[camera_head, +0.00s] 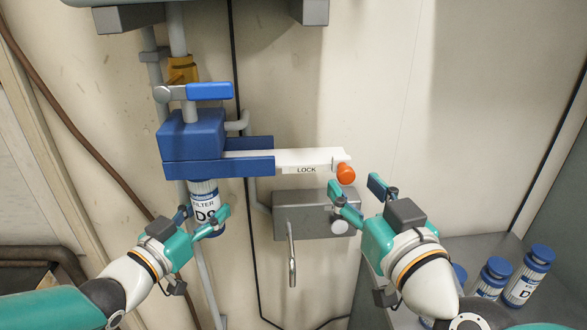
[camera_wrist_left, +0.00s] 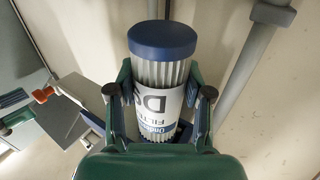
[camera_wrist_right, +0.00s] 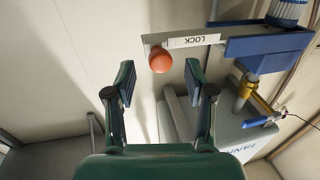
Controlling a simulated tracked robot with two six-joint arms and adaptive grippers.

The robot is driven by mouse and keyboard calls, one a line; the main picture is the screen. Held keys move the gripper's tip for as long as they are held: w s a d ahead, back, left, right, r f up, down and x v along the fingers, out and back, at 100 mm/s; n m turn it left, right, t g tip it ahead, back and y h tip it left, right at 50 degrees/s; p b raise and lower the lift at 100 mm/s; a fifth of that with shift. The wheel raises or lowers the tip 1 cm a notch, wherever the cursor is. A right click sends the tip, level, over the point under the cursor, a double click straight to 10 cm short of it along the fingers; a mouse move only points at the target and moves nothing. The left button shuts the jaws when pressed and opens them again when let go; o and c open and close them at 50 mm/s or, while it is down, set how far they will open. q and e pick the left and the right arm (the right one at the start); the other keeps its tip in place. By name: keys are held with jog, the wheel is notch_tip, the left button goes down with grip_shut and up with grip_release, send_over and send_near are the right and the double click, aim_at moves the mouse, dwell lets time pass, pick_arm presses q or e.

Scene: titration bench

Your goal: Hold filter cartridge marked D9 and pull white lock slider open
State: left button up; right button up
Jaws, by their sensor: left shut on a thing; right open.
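The filter cartridge (camera_head: 204,196) hangs upright below the blue filter head (camera_head: 194,137), with a white label on which a D and a partly covered second character show. My left gripper (camera_head: 207,220) is shut on the cartridge, one finger on each side; the left wrist view shows its ribbed body and blue end cap (camera_wrist_left: 162,38). The white lock slider (camera_head: 300,160), marked LOCK, sticks out to the right from the blue guide and ends in an orange knob (camera_head: 346,174). My right gripper (camera_head: 358,197) is open and empty, just below and right of the knob; the right wrist view shows the knob (camera_wrist_right: 160,60) ahead of its fingers.
A blue valve handle (camera_head: 209,91) sits above the filter head. A grey wall box (camera_head: 300,214) with a metal spout is below the slider. Several blue-capped cartridges (camera_head: 527,278) stand on the grey surface at lower right. The wall right of the knob is clear.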

aim_at(351, 179)
jog(key=shift+w+a, duration=0.2)
jog(key=shift+w, duration=0.7)
jog(key=shift+w+a, duration=0.2)
jog(key=shift+w, duration=0.7)
grip_shut()
jog(key=shift+d, duration=0.1)
jog(key=shift+d, duration=2.7)
grip_release()
